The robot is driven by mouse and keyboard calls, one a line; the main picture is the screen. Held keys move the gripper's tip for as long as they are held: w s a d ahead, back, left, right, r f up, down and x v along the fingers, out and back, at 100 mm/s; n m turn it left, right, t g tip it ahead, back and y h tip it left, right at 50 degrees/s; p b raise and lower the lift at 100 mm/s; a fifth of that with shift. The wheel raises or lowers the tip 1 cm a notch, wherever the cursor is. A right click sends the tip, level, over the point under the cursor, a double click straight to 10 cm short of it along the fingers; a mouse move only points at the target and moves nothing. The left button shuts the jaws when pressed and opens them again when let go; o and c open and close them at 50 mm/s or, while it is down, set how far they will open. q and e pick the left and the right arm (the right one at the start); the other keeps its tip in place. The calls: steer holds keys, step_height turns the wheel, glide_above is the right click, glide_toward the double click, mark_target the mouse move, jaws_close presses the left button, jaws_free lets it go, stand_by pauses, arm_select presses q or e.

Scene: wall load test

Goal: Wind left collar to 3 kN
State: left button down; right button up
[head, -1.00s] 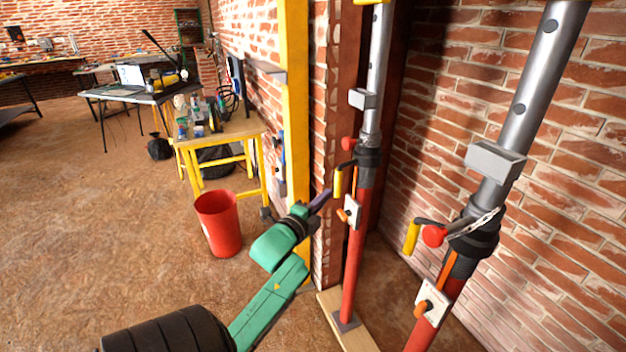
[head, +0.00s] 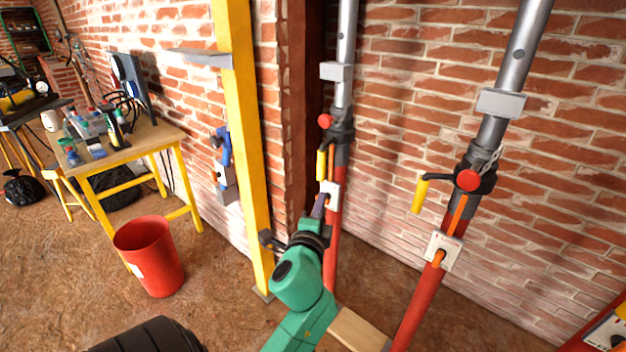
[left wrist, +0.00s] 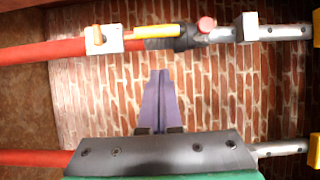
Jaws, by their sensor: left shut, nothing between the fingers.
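The left prop (head: 331,245) has a red lower tube, a grey upper tube and a dark collar (head: 341,128) with a red knob (head: 325,121) and yellow crank handle (head: 321,163). A grey box (head: 336,71) sits above, its reading not legible. A white plate with an orange lever (head: 331,194) is below. My left gripper (head: 319,206) is shut and empty, its purple fingers just below the handle in the head view. In the left wrist view the fingertips (left wrist: 160,72) show apart from the handle (left wrist: 155,32) and collar (left wrist: 183,42). My right gripper is out of view.
A similar right prop (head: 418,305) stands to the right, its yellow handle (head: 420,194) sticking out left. A yellow post (head: 243,130) with a side bracket rises left of my gripper. A red bucket (head: 149,257) and a cluttered yellow-legged table (head: 135,155) stand farther left.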

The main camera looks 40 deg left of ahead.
mark_target(321, 166)
arm_select(q)
steer(key=x, duration=0.4)
steer(key=a+p+x, duration=0.1)
steer(key=x, duration=0.3)
steer(key=p+x, duration=0.1)
steer(key=x, duration=0.4)
steer(key=shift+s+a, duration=0.3)
steer(key=shift+s, duration=0.1)
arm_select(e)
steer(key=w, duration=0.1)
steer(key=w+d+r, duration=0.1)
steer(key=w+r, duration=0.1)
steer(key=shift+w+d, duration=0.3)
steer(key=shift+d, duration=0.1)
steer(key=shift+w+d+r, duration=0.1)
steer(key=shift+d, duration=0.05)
arm_select(q)
steer(key=shift+s+a+r, duration=0.1)
steer(key=shift+a, duration=0.7)
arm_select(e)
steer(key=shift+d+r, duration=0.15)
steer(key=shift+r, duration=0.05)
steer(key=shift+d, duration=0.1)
